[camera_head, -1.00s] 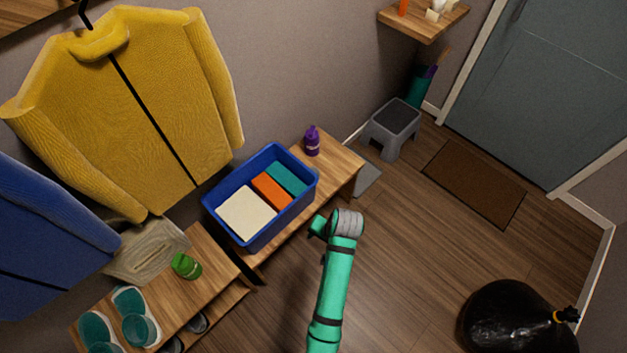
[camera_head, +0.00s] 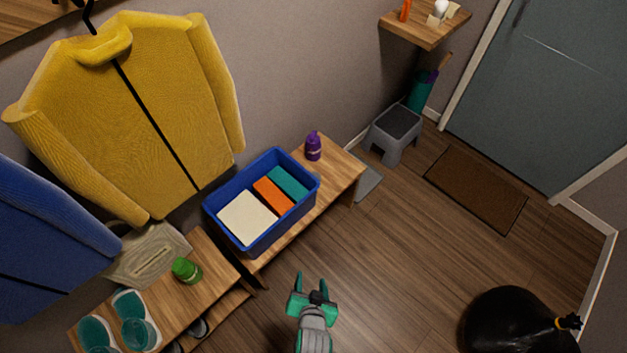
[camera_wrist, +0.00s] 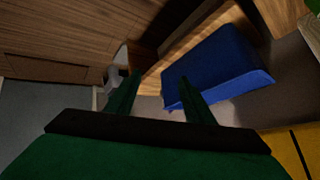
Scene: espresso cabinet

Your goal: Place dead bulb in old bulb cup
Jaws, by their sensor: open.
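A small white rounded object (camera_head: 440,9), which may be a bulb, is on the wall shelf (camera_head: 432,33) at the top right, cut by the frame edge. A small orange object (camera_head: 405,11) stands beside it. I cannot make out which thing is the old bulb cup.
A grey step stool (camera_head: 393,135) stands below the shelf. A black bag (camera_head: 510,325) lies at lower right.

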